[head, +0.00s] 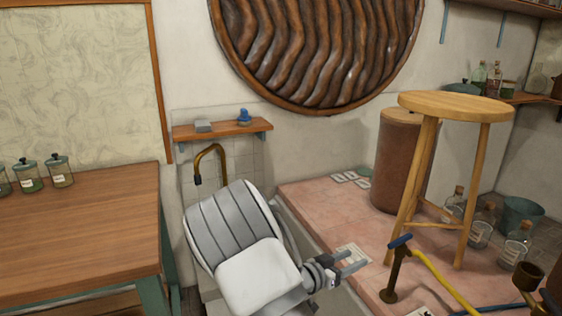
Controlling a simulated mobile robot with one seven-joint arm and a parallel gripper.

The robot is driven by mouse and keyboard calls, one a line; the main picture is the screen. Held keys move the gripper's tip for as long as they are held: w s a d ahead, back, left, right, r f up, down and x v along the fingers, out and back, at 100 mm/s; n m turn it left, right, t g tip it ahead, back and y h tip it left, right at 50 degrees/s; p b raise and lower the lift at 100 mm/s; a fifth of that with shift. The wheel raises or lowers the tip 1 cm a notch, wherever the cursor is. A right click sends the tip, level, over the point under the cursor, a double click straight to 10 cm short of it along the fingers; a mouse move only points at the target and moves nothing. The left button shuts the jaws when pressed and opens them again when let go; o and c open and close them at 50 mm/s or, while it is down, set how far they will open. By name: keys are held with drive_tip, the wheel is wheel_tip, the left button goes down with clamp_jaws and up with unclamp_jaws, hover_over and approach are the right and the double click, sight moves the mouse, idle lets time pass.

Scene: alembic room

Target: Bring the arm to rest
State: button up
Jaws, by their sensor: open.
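My gripper (351,262) is at the lower middle of the head view, at the end of my grey and white arm. Its two fingers point right and stand apart, with nothing between them. It is in front of the pink tiled platform (310,200), over a white card as seen from here. I cannot tell its height above the tiles. My arm hides part of the floor and the platform's left edge.
A wooden stool (456,107) and a brown cylinder (402,160) stand on the platform. A blue-handled metal stand (391,280) with a yellow hose (440,280) is close right of my gripper. A wooden table (80,225) with jars is left. A small shelf (222,130) hangs behind.

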drive_tip(key=w+a+r+n+t+y, duration=0.2)
drive_tip(key=a+r+y, duration=0.4)
drive_tip(key=y, duration=0.3)
drive_tip(key=s+a+r+n+y, duration=0.3)
drive_tip(key=s+a+r+y, duration=0.2)
drive_tip(key=s+r, duration=0.15)
drive_tip(key=s+d+r+n+g, duration=0.2)
drive_tip(key=s+r+n, duration=0.1)
drive_tip(key=s, duration=0.9)
drive_tip(key=s+d+r+n+g, duration=0.1)
drive_tip(key=s+r+n+g, duration=0.15)
drive_tip(key=s, duration=0.95)
wheel_tip(320, 180, up, 16)
drive_tip(key=s+p, duration=0.1)
drive_tip(key=p, duration=1.5)
drive_tip(key=shift+d+r, duration=0.2)
drive_tip(key=shift+d, duration=0.25)
